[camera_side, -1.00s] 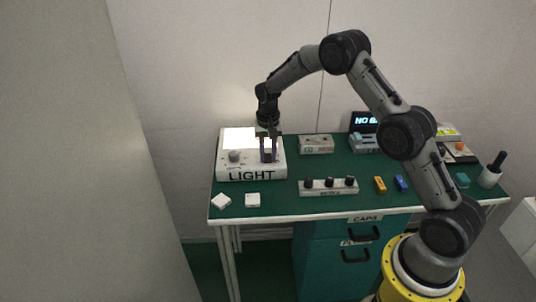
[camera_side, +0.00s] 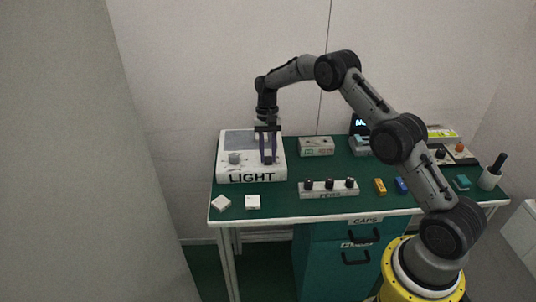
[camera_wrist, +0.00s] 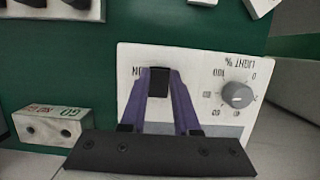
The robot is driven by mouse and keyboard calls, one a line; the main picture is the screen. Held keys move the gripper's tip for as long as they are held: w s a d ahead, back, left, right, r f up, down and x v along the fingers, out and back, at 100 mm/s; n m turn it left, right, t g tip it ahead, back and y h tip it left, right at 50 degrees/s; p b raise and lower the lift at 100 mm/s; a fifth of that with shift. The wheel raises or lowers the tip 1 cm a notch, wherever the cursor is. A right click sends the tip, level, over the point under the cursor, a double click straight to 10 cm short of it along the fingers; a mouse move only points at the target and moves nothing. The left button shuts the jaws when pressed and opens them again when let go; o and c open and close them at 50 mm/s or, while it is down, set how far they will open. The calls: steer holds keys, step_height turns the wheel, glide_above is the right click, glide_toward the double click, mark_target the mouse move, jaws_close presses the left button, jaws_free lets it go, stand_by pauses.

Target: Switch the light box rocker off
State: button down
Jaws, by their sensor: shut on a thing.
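The white light box (camera_side: 224,174), labelled LIGHT, sits at the left of the green bench. Its top panel (camera_side: 239,140) is grey and unlit. The black rocker (camera_wrist: 159,84) shows in the wrist view beside the ON marking, between my purple fingers. My gripper (camera_side: 268,161) points down at the box top, and in the wrist view (camera_wrist: 160,71) its fingers are closed around the rocker. In the side view the fingers hide most of the rocker.
A grey dimmer knob (camera_wrist: 237,94) stands beside the rocker on the box. A strip with black knobs (camera_side: 328,189) lies in front, and two white blocks (camera_side: 253,202) lie at the front left.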

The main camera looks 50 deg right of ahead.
steer(key=c, duration=0.6)
jaws_free()
steer(key=shift+c, duration=0.2)
steer(key=shift+r, duration=0.1)
steer(key=v, duration=1.3)
steer(key=shift+r, duration=0.35)
